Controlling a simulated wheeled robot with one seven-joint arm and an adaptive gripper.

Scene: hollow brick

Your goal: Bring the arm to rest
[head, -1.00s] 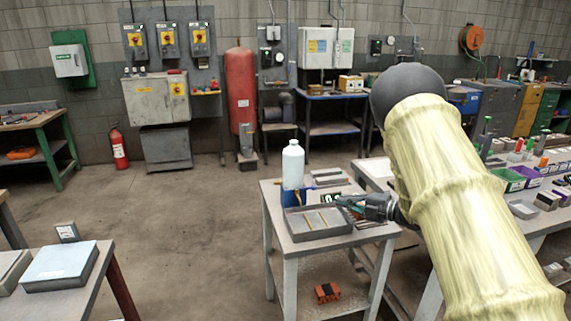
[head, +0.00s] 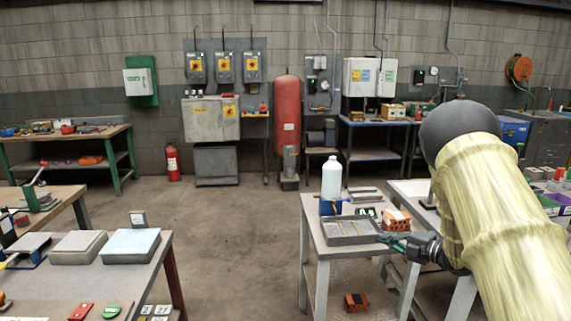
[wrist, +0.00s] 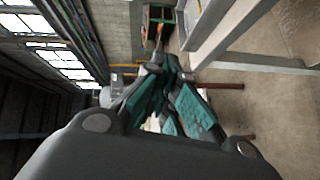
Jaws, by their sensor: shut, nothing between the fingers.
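My gripper (head: 388,239) is shut and empty in the head view, held out at the right front of a small grey table. An orange hollow brick (head: 397,221) sits on that table just behind the fingers in the picture; I cannot tell whether they touch. A second orange brick (head: 356,302) lies on the floor under the table. In the wrist view, the green-padded fingers (wrist: 160,72) point away from the camera with nothing seen between them.
The small table (head: 325,262) bears a grey tray (head: 352,241) and a white bottle (head: 331,178). Another bench (head: 215,292) with grey and pale blue slabs stands at left. Open concrete floor (head: 240,225) lies between them.

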